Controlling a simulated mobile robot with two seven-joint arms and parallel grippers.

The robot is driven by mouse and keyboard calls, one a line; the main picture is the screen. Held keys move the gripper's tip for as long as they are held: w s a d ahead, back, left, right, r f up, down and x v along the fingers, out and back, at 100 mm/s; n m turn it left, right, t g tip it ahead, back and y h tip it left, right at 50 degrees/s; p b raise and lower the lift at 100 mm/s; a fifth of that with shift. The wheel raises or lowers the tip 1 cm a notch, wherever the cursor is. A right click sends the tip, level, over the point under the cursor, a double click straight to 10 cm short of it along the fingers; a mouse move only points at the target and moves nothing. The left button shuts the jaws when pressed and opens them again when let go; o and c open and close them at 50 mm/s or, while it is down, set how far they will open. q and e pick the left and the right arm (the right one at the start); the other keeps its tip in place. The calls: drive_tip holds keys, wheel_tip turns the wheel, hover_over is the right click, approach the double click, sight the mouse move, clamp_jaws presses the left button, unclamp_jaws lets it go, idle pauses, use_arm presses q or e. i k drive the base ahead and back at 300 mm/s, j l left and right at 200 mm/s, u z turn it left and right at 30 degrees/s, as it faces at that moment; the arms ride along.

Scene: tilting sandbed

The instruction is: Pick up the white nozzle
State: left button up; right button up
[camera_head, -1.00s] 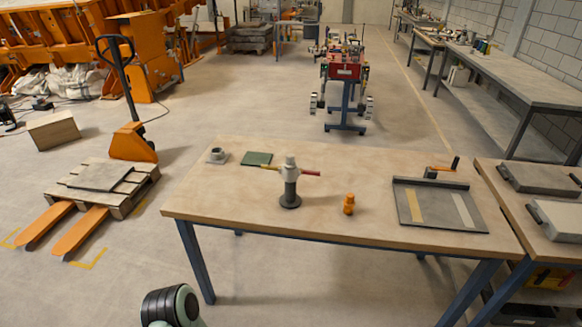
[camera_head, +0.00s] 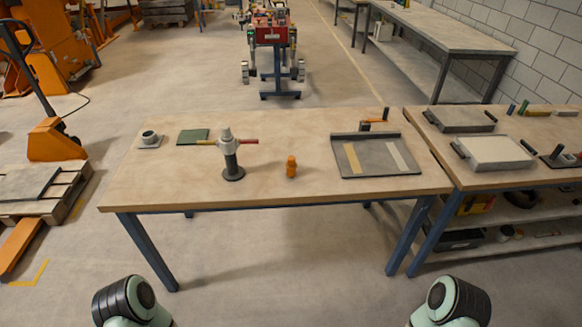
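A pale grey-white fitting (camera_head: 226,136) stands upright on a dark post with a round base on the wooden table (camera_head: 290,190), left of the middle. A yellow handle sticks out on its left and a red one on its right. A small whitish ring on a square base (camera_head: 150,139) sits at the table's back left corner. I cannot tell for certain which of these two is the white nozzle. Rounded mint and black parts of my arms show at the bottom left and bottom right. Neither gripper is in view, and nothing of mine touches the table's objects.
A green pad (camera_head: 193,136), an orange bottle-shaped piece (camera_head: 291,167) and a grey tray (camera_head: 345,172) with two strips share the table. A second table with grey slabs (camera_head: 498,152) adjoins on the right. The table's front left is clear.

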sight(227, 136)
drive_tip(key=i+l+u, duration=0.25)
drive_tip(key=i+l, duration=0.6)
drive_tip(key=l, duration=0.15)
